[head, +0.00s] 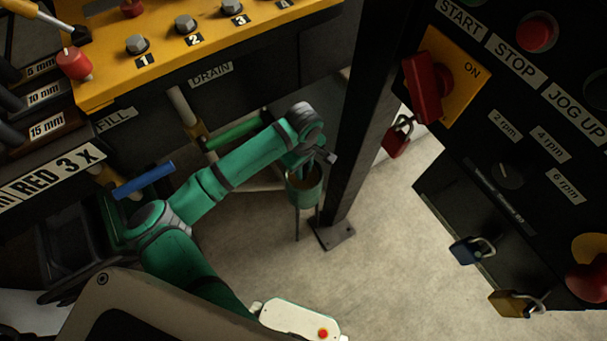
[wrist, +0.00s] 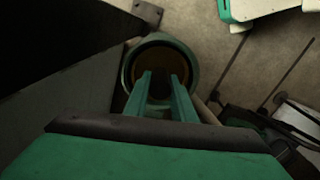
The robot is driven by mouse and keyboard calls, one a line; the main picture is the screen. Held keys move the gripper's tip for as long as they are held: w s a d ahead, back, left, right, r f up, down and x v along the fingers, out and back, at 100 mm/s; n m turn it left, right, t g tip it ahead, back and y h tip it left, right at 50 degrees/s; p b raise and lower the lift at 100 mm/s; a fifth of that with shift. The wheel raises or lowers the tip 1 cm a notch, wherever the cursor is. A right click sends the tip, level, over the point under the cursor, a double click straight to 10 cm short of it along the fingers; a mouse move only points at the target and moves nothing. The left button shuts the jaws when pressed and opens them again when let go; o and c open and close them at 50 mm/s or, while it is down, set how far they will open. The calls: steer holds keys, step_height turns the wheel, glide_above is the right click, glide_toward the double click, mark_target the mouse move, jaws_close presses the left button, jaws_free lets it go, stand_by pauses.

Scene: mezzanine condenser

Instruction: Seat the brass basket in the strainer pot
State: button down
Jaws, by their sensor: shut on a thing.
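The strainer pot (head: 304,197) is a green cylinder on thin legs beside the black post in the head view. In the wrist view I look down on its round green rim (wrist: 192,61). A dark brass-brown ring, the brass basket (wrist: 133,66), shows inside that rim. My gripper (wrist: 161,78) reaches over the pot mouth, and its two green fingers are close together, shut on the basket. The fingers and my wrist hide the near side of the basket and pot. I cannot tell how deep the basket sits. In the head view my gripper (head: 314,163) is directly above the pot.
A black post (head: 355,140) with a bolted foot stands close on the pot's right. A green-handled pipe (head: 233,134) and a blue handle (head: 143,181) lie to the left under the yellow bench. The control panel with padlocks (head: 471,250) hangs at right. Floor in front is clear.

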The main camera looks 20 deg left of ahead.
steer(key=shift+f, duration=2.35)
steer(key=c, duration=1.5)
jaws_free()
step_height(320, 180, up, 12)
steer(key=shift+r, duration=0.1)
